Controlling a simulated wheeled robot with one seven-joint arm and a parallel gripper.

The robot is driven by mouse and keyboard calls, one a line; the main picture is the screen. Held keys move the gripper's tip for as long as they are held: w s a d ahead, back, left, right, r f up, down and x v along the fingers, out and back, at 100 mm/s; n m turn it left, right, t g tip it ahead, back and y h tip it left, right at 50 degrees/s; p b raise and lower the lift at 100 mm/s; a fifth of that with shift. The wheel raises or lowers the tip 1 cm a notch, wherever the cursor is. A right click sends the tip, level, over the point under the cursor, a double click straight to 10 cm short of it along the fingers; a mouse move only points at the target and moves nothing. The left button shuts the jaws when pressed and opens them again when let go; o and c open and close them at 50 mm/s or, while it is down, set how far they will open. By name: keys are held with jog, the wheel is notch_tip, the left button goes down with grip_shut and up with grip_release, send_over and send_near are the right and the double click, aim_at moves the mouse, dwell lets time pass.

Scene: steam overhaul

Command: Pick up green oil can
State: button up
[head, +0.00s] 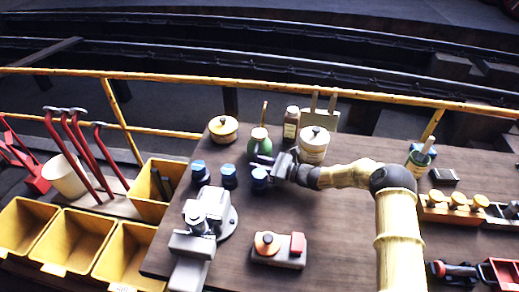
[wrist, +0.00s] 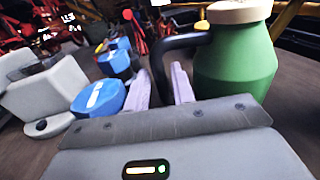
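The green oil can (head: 260,147) stands upright on the brown table, near the back edge, in the head view. In the wrist view its green body (wrist: 237,65) fills the upper right, with a tan collar above and a black handle (wrist: 160,62) reaching left. My gripper (head: 272,164) is low, just in front of the can. In the wrist view my gripper (wrist: 161,88) has its two pale fingers apart, with the handle's lower part showing between or just beyond them. I cannot tell whether either finger touches it.
Blue-capped pieces (head: 229,177) stand close left of my gripper. A brown bottle (head: 291,123) and a cream pot (head: 314,145) stand behind and right of the can. A grey vise (head: 207,215) is front left. Clear tabletop lies at right centre.

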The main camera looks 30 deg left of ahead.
grip_shut()
jog(key=shift+r, duration=0.15)
notch_tip(320, 180, up, 10)
jog(key=b, duration=0.2)
dwell(0.6)
